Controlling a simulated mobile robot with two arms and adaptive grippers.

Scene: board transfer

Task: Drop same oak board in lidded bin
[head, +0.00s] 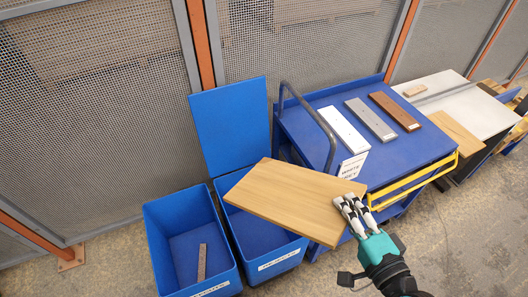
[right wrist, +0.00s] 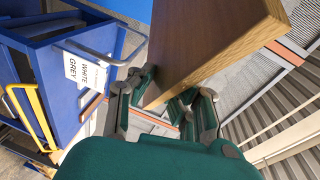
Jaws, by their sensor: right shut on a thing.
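My right gripper (head: 352,210) is shut on one end of a wide oak board (head: 285,197). The board is held up over the front of the cart and reaches left across the lidded bin (head: 264,266). That blue bin has its lid (head: 232,124) standing open at the back, and the board hides part of its opening. In the right wrist view the fingers (right wrist: 160,98) grip the near corner of the board (right wrist: 215,45). My left gripper is not in view.
An open blue bin (head: 158,255) holding a small wooden strip (head: 202,262) stands left of the lidded bin. A blue cart (head: 408,152) carries white (head: 343,130), grey (head: 371,119) and brown (head: 395,110) boards. A bench (head: 465,100) stands right, with mesh fence behind.

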